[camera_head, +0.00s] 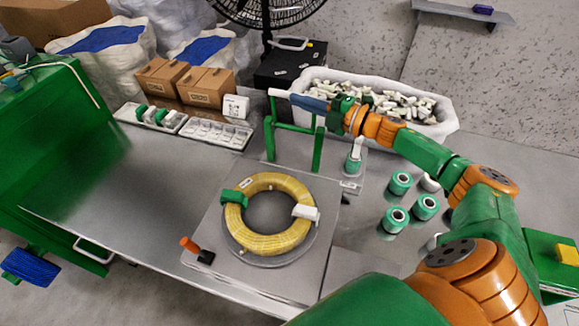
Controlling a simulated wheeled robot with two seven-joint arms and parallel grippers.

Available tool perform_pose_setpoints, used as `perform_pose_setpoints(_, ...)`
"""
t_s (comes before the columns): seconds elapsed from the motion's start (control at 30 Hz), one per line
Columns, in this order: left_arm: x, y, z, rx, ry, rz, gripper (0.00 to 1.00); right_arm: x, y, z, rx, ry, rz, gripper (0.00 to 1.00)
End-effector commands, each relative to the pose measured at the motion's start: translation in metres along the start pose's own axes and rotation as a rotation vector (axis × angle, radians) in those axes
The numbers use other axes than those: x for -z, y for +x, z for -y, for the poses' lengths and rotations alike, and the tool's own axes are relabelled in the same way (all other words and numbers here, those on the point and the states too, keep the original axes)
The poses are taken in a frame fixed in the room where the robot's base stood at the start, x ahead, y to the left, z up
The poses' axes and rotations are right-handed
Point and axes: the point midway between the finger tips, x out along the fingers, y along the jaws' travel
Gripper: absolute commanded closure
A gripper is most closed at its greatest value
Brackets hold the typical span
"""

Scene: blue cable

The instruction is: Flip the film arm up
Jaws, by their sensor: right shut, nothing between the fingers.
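A green frame (269,140), which I take to be the film arm, stands upright behind the yellow ring-shaped coil. It has two posts and a low crossbar, and a short white bar (278,93) sits at the top of its left post. My right gripper (297,99) reaches in from the right above the frame. It is shut and empty, its grey-blue fingertips close to the white bar; I cannot tell whether they touch. The yellow coil (236,222) lies on a round plate on a grey base, with a green clamp and a white clamp on it. My left gripper is not in view.
A white bin (447,117) of small pieces stands behind my right arm. Green rolls (401,182) stand on the table to the right. White trays (215,133) and cardboard boxes (205,87) stand at the back left. The table's left part (140,200) is clear.

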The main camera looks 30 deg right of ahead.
Motion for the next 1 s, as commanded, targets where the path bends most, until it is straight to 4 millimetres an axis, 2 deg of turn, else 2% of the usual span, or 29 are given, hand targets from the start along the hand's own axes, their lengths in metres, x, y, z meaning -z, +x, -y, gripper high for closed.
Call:
perform_pose_setpoints(0.2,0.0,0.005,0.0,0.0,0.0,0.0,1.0,-0.016,0.004,-0.006,0.027,0.121,0.001,1.0)
perform_pose_setpoints(0.4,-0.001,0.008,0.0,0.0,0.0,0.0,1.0,-0.025,0.006,-0.008,0.028,0.119,0.0,1.0)
perform_pose_setpoints(1.0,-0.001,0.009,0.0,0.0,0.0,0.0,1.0,-0.029,0.008,-0.009,0.029,0.119,-0.001,1.0)
